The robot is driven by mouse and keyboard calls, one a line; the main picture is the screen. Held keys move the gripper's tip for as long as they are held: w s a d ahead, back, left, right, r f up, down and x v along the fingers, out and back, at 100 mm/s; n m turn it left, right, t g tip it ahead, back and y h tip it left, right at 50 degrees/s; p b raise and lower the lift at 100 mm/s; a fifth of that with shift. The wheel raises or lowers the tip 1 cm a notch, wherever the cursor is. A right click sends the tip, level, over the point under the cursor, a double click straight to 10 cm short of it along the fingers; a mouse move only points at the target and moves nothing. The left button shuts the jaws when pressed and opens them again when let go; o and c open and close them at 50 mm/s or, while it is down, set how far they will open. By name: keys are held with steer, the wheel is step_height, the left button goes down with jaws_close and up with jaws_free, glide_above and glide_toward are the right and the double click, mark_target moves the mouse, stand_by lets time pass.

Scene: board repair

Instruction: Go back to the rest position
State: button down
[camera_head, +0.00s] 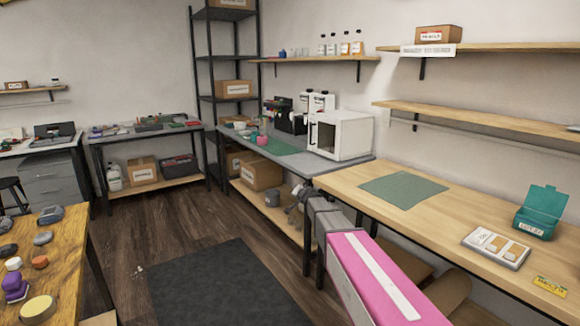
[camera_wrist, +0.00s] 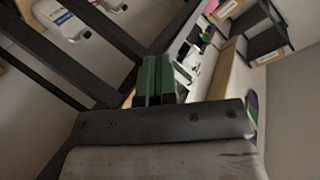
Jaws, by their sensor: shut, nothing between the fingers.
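My gripper shows in the wrist view (camera_wrist: 156,80), with its two dark green fingers side by side, shut and with nothing between them. In the head view, my pink and grey arm reaches from the bottom right toward the front edge of the workbenches. The gripper end (camera_head: 294,196) is small and dark there, in front of the grey bench, and its fingers are hard to make out. I cannot tell from these views whether it touches anything.
The wooden bench (camera_head: 330,181) right of my arm bears a green mat (camera_head: 403,189), an open teal box (camera_head: 541,211) and a white tray (camera_head: 497,248). The grey bench (camera_head: 318,166) holds a white cabinet (camera_head: 341,135). Dark floor (camera_head: 190,225) is clear at left.

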steer(key=s+d+f+n+g+h, duration=0.1)
steer(key=s+d+f+g, duration=0.3)
steer(key=s, duration=1)
steer(key=s+d+f+n+g+h, duration=0.1)
steer(key=s+d+f+g, duration=0.4)
steer(key=s, duration=0.9)
steer(key=s+d+f+n+g+h, duration=0.2)
steer(key=s+d+f+n+g, duration=0.1)
steer(key=s, duration=1.2)
steer(key=d+f+g, duration=0.1)
steer(key=d+f, duration=0.1)
steer(key=d, duration=0.1)
steer(key=shift+d+f, duration=0.2)
steer(key=shift+f, duration=0.05)
steer(key=shift+w, duration=0.15)
